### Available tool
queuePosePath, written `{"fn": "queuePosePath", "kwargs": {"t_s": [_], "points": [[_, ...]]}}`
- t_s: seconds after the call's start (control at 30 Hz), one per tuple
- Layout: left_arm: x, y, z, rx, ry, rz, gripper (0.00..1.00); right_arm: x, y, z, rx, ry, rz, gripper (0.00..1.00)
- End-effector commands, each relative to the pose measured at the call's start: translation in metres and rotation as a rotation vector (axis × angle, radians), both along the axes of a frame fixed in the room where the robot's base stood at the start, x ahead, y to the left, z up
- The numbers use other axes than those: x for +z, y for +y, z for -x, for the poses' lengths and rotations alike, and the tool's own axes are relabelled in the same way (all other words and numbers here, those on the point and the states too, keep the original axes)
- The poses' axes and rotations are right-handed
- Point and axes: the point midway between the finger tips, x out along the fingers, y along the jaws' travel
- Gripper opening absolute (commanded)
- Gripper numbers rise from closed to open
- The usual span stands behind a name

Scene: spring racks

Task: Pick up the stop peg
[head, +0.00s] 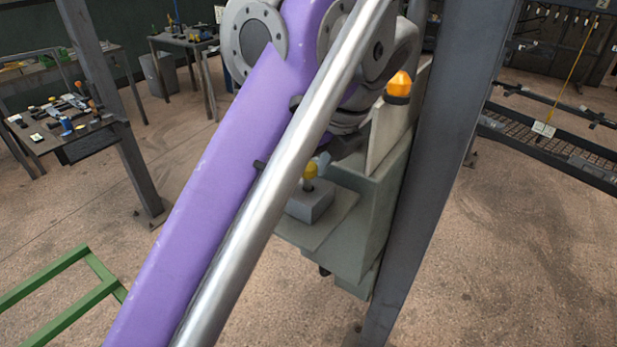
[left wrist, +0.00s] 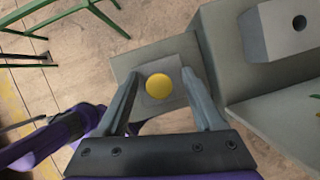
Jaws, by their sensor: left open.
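The stop peg (head: 310,171) has a yellow head and stands upright in a small grey block (head: 309,203) on a grey-green ledge (head: 335,226). In the left wrist view the peg (left wrist: 160,87) shows as a round yellow top, seen from above, over the square block (left wrist: 158,108). My left gripper (left wrist: 160,77) is open, with one finger on each side of the yellow head and a gap on both sides. In the head view my purple arm and a bright metal bar hide most of this gripper. My right gripper is not in view.
A grey-green stand with an orange-topped part (head: 399,84) rises right beside the ledge, against a dark steel post (head: 440,170). A grey block with a hole (left wrist: 290,28) sits to the right in the left wrist view. A green frame (head: 65,295) stands at lower left.

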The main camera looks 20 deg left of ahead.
Motion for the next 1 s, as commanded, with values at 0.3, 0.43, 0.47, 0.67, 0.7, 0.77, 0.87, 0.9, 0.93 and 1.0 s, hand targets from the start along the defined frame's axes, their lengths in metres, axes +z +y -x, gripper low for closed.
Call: {"fn": "queuePosePath", "kwargs": {"t_s": [0.3, 0.43, 0.47, 0.67, 0.7, 0.77, 0.87, 0.9, 0.93, 1.0], "points": [[0.0, 0.0, 0.0, 0.0, 0.0, 0.0, 0.19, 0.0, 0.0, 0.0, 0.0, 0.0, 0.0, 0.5], [0.0, 0.0, 0.0, 0.0, 0.0, 0.0, 0.0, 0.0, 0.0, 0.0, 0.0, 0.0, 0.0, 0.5], [0.0, 0.0, 0.0, 0.0, 0.0, 0.0, 0.0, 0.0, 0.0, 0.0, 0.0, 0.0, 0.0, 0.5], [0.0, 0.0, 0.0, 0.0, 0.0, 0.0, 0.0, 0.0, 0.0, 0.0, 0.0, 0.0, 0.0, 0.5], [0.0, 0.0, 0.0, 0.0, 0.0, 0.0, 0.0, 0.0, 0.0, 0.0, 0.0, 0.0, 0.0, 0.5], [0.001, 0.0, 0.0, 0.0, 0.0, 0.0, 0.0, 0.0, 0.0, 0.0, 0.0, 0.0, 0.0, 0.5], [0.007, 0.0, 0.0, 0.0, -0.001, 0.001, 0.0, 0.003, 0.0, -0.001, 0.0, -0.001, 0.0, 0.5], [0.013, 0.0, 0.0, 0.0, -0.001, 0.001, 0.0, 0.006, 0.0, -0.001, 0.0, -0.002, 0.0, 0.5], [0.018, 0.0, -0.001, 0.0, -0.001, 0.0, 0.0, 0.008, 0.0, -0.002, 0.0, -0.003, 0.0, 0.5], [0.032, 0.0, 0.0, -0.001, -0.002, 0.0, 0.0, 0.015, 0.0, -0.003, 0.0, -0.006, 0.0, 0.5]]}}
